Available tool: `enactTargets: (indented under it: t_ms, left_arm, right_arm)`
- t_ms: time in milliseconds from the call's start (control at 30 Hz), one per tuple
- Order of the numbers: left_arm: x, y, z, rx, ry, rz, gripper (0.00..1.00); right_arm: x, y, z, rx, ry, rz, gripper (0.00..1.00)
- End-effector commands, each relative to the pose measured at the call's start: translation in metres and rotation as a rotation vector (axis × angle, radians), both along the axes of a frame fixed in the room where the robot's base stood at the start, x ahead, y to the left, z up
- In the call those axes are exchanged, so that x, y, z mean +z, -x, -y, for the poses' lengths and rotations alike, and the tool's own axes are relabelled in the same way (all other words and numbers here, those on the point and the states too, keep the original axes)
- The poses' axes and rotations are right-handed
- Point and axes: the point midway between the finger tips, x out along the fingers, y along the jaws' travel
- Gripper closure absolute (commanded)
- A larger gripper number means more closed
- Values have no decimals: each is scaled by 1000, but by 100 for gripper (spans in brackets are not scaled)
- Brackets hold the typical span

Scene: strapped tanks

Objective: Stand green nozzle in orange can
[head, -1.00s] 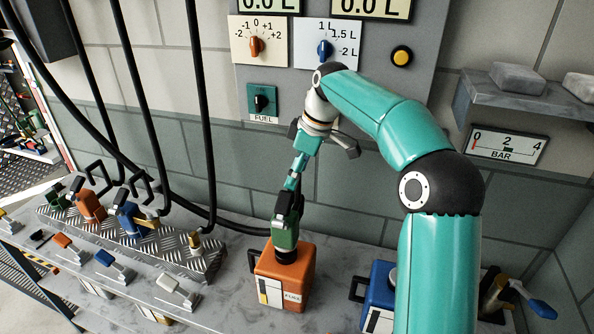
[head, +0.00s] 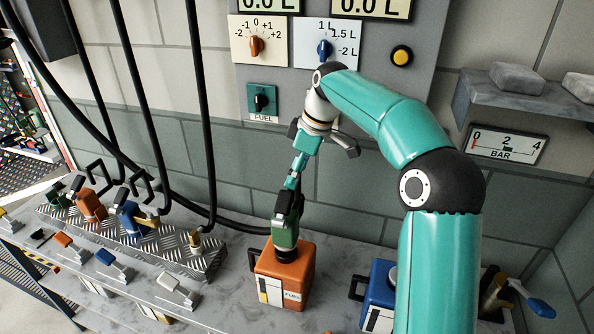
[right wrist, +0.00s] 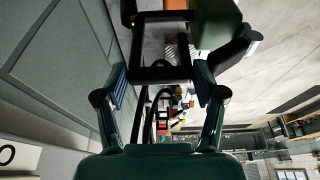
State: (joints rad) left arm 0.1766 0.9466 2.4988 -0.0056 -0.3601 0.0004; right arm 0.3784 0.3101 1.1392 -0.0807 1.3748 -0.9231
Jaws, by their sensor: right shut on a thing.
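The orange can (head: 284,273), with a FUEL label, stands on the grey bench in the head view. The green nozzle (head: 286,233) is upright over it, its black lower end at the can's top opening. The spout is hidden, so its depth inside cannot be seen. My right gripper (head: 291,186) is shut on the nozzle's upper handle part. In the right wrist view my right gripper (right wrist: 162,95) has its fingers on either side of the nozzle's black handle loop (right wrist: 163,74); the nozzle's green body shows behind. My left gripper is not in view.
A blue can (head: 379,292) stands right of the orange can, partly behind my right arm. A ridged metal rack (head: 185,262) at left holds orange and blue nozzles. Black hoses hang before the wall. A dial panel (head: 360,105) is behind.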

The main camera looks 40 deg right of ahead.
Motion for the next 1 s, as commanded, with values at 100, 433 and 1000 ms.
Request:
enactTargets:
  t_ms: [100,433,1000]
  left_arm:
    - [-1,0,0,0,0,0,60]
    - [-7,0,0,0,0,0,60]
    - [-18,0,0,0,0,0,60]
  right_arm:
    - [0,0,0,0,0,2,100]
    - [-8,0,0,0,-1,2,100]
    - [-22,0,0,-1,0,2,100]
